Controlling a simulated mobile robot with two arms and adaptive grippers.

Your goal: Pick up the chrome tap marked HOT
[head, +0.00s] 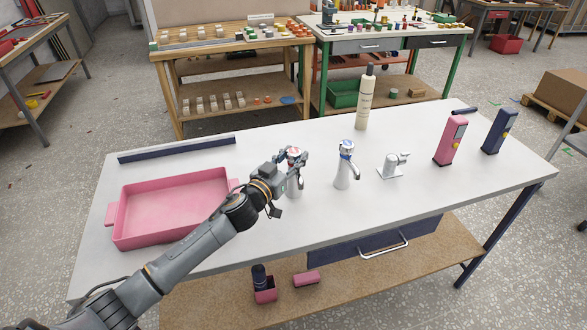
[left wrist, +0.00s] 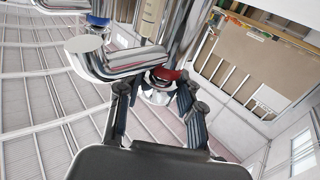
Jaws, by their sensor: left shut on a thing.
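A chrome tap with a red band (head: 295,187) stands upright near the middle of the white table. Its base seems to be on or just above the tabletop; I cannot tell which. My left gripper (head: 293,163) is shut around its upper part, coming from the left. In the left wrist view the red-banded tap (left wrist: 164,74) is between the fingers of my left gripper (left wrist: 155,92). No lettering is readable. A similar tap with a blue band (head: 346,166) stands to its right; it also shows in the left wrist view (left wrist: 97,20). My right gripper is not in view.
A pink tray (head: 118,232) lies at the left of the table (head: 270,240). A small white-and-chrome fitting (head: 391,170), a cream bottle (head: 364,103), a pink device (head: 450,140) and a blue device (head: 498,132) stand to the right. The front middle of the table is clear.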

